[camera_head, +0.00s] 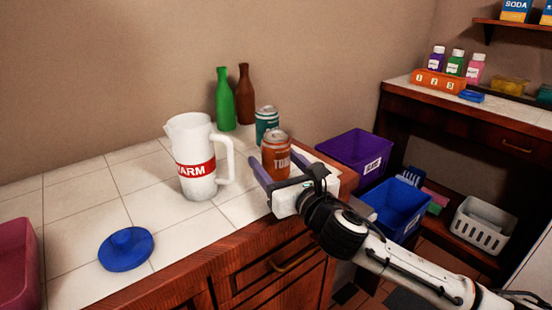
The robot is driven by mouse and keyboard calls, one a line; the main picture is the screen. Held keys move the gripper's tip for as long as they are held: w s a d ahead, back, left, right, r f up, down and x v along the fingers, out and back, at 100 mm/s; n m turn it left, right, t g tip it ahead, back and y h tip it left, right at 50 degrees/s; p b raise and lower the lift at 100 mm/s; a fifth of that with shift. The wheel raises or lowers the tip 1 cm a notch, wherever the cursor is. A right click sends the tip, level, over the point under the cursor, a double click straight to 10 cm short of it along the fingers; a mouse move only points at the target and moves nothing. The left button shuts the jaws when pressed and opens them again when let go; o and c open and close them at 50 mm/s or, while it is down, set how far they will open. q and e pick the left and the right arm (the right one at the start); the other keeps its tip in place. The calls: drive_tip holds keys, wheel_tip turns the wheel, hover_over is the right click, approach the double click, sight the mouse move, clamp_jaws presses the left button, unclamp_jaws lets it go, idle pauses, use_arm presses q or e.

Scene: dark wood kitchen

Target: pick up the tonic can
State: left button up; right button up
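The tonic can (275,159) is orange with a silver top and a partly visible label. It stands upright on the white tiled counter, near the counter's right end. My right gripper (277,172) reaches in from the right, with its fingers spread around the can's lower part. I cannot tell whether the fingers touch the can. My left gripper is not in the picture.
A white pitcher (196,170) stands left of the can. A teal can (266,122) is close behind it, with green (225,104) and brown (245,98) bottles farther back. A blue lid (126,250) lies at front left. Purple (350,147) and blue (392,208) bins are to the right.

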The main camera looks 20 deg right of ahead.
drive_tip(key=c, duration=0.9)
drive_tip(key=shift+r, duration=0.15)
